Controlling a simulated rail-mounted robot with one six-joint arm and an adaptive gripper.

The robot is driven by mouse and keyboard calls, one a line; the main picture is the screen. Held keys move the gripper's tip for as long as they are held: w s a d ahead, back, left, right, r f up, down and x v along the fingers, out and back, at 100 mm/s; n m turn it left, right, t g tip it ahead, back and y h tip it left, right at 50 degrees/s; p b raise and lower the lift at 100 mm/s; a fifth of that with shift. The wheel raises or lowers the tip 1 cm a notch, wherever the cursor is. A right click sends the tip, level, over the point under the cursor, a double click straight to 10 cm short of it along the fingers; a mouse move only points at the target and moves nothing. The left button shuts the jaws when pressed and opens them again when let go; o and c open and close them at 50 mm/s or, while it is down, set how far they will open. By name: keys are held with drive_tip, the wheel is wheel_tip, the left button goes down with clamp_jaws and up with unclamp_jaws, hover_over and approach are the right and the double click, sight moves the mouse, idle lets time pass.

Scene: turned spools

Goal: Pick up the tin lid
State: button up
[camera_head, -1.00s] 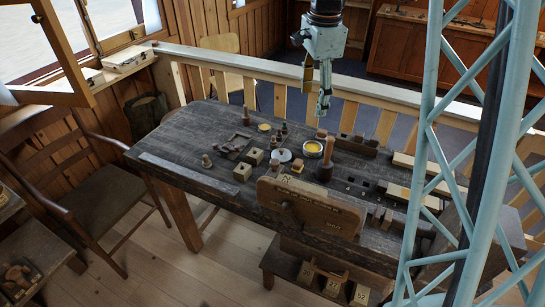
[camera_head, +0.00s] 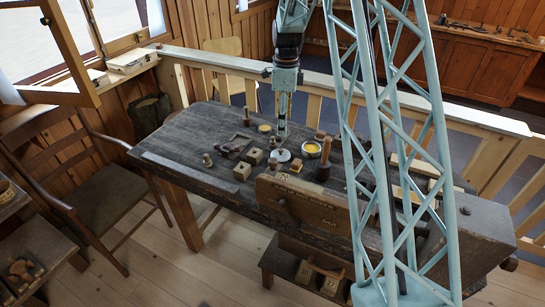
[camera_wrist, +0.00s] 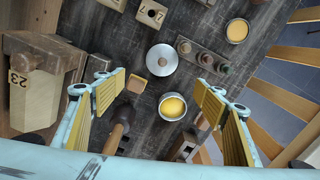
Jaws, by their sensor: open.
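The tin lid, a flat grey metal disc with a small raised centre, lies on the dark workbench (camera_head: 185,135). It shows in the head view (camera_head: 282,156) and, unobstructed, in the upper middle of the wrist view (camera_wrist: 160,70). My gripper (camera_head: 282,137) is above the bench, over the lid's area in the head view. In the wrist view my gripper (camera_wrist: 161,79) has its yellow-padded fingers wide apart with nothing between the pads. The lid appears just beyond the fingertips; the exact height gap cannot be told.
An open tin with yellow contents (camera_wrist: 172,106), a small wooden block (camera_wrist: 160,62) and a dark-headed mallet (camera_wrist: 122,118) are close to the lid. A rack of small spools (camera_wrist: 203,58) and a yellow round dish (camera_wrist: 237,31) lie beyond. An upright wooden board (camera_head: 300,205) stands at the bench front.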

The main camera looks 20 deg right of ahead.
sight(281, 149)
drive_tip(key=shift+w+a+f, duration=0.15)
drive_tip(key=shift+w+f, duration=0.15)
drive_tip(key=shift+f, duration=0.25)
drive_tip(key=shift+w+a+f, duration=0.1)
drive_tip(key=shift+w+f, duration=0.15)
drive_tip(key=shift+f, duration=0.25)
drive_tip(key=shift+f+b, duration=0.3)
drive_tip(key=shift+f, duration=4)
drive_tip(key=shift+f, duration=2.6)
drive_tip(key=c, duration=0.8)
